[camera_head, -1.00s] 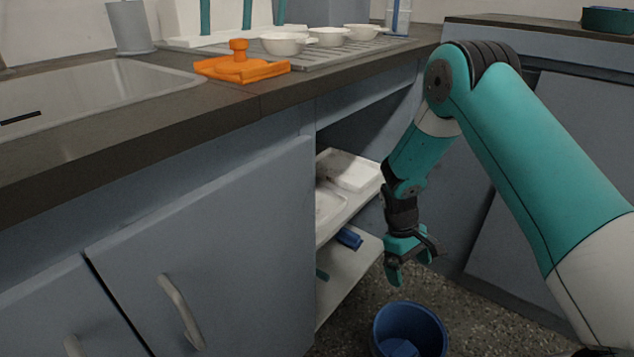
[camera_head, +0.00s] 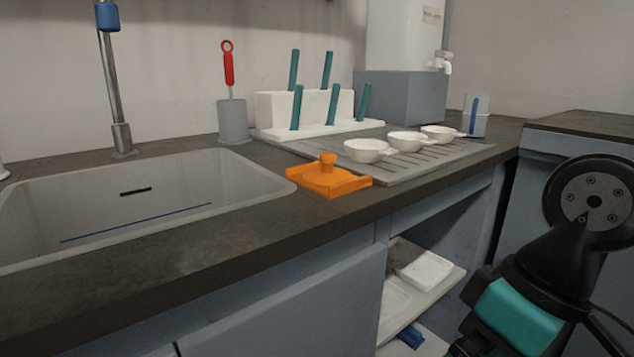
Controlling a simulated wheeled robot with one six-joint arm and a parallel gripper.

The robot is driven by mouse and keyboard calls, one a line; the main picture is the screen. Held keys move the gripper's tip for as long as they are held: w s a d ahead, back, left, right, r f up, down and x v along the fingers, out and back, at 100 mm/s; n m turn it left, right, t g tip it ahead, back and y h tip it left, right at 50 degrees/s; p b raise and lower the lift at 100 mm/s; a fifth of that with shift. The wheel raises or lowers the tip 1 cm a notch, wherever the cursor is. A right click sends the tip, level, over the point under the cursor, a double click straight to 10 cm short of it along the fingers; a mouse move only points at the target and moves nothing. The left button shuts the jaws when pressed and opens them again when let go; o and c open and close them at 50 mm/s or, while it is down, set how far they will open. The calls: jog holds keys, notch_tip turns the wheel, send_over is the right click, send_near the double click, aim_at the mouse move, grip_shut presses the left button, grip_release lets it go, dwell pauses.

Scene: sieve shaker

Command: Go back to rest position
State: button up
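My arm shows at the lower right of the head view, as a black joint and a teal link close to the camera. My gripper is out of the frame, so I cannot see its fingers or whether it holds anything. The arm is in front of the cabinet to the right of the open shelf compartment.
The counter holds a sink (camera_head: 60,215), an orange tool (camera_head: 328,180), several white cups (camera_head: 368,150) on a grey drainboard (camera_head: 425,160) and a white rack (camera_head: 300,108) with teal sticks. White boxes (camera_head: 425,268) lie on the open shelf below. The grey cabinet front (camera_head: 300,310) borders the room.

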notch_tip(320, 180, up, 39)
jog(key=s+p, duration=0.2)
jog(key=p, duration=3.6)
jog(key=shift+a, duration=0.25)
